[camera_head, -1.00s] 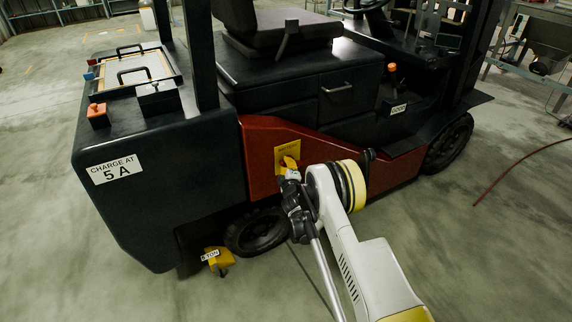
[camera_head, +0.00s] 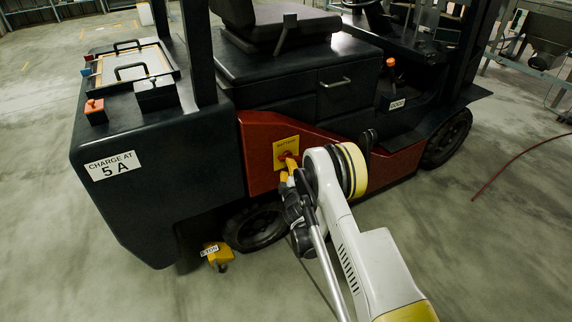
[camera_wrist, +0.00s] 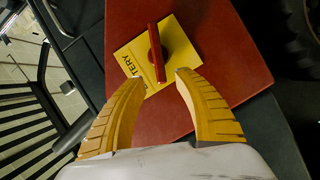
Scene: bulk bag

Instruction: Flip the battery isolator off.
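The battery isolator is a red rotary handle (camera_wrist: 157,53) on a yellow plate (camera_wrist: 183,52) marked "TERY" in the part that shows in the wrist view. The plate is fixed to the forklift's red side panel (camera_head: 258,140), where the isolator (camera_head: 284,155) also shows in the head view. My gripper (camera_wrist: 151,82) is open, with yellow ridged fingers. Its tips are apart on either side of the handle's near end, and nothing is held. I cannot tell whether the tips reach beside the handle or stop short of it. In the head view my gripper (camera_head: 288,170) sits just below the isolator.
The forklift's dark rear body (camera_head: 150,190) carries a "CHARGE AT 5 A" label (camera_head: 113,165). A yellow chock (camera_head: 217,255) is by the rear wheel (camera_head: 255,228). A red hose (camera_head: 520,160) lies on the floor at right. Floor in front is open.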

